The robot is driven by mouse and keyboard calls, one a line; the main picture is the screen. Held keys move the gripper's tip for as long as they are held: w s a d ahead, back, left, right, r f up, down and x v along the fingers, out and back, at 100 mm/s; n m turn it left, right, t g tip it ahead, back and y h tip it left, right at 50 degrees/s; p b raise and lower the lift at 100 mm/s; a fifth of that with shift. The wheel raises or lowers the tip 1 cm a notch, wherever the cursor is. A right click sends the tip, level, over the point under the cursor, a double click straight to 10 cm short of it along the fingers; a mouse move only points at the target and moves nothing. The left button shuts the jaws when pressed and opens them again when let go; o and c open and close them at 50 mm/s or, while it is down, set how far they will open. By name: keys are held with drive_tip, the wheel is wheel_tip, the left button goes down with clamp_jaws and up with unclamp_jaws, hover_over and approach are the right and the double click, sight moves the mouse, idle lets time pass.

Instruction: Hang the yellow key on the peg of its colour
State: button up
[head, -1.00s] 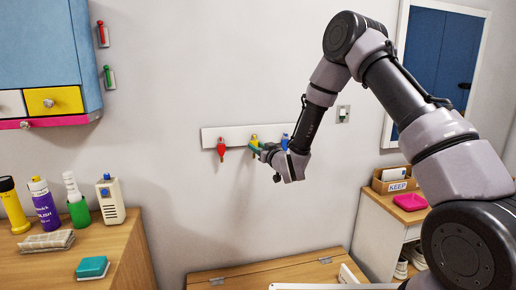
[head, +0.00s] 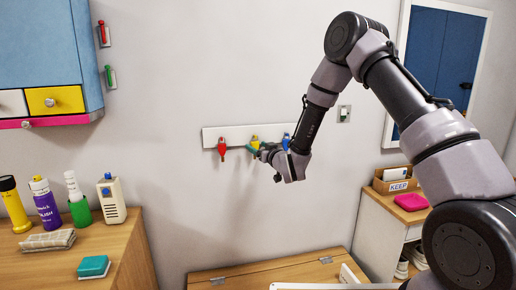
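A white peg rail (head: 238,132) is fixed to the wall, with red, yellow and blue spots of colour along it. A yellow shape (head: 255,140) shows at the middle of the rail. It is too small to tell key from peg there. My gripper (head: 260,150) is at the rail, its fingertips pointing left just below and in front of the yellow shape. The fingers are small and partly hidden by the wrist, so I cannot tell their opening or whether they touch a key. A red key-like shape (head: 222,150) hangs at the left. The blue peg (head: 286,138) is partly behind my wrist.
A wooden counter (head: 120,262) at the left carries bottles, a cloth and a teal sponge (head: 93,266). A wooden lid (head: 240,276) lies below the rail. A shelf with a KEEP box (head: 394,182) and pink tray (head: 411,202) stands right.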

drive_tip(key=shift+s+d, duration=0.1)
drive_tip(key=v, duration=1)
drive_tip(key=s+d+r+m+g+h, duration=0.35)
drive_tip(key=d+r+m+h, duration=0.3)
drive_tip(key=d+r, duration=1.05)
drive_tip(key=s+d+r+m+g, duration=0.1)
drive_tip(key=s+d+r, duration=0.1)
drive_tip(key=s, duration=0.7)
drive_tip(key=s+d+r+m+g, duration=0.1)
drive_tip(key=s+d+r+g, duration=0.1)
drive_tip(key=s, duration=0.6)
drive_tip(key=s+d+r+m+g, duration=0.1)
drive_tip(key=s+d+r+m, duration=0.1)
drive_tip(key=s, duration=0.7)
drive_tip(key=shift+s+d+g+h, duration=0.3)
drive_tip(key=shift+d+g+h, duration=0.05)
drive_tip(key=shift+d, duration=0.4)
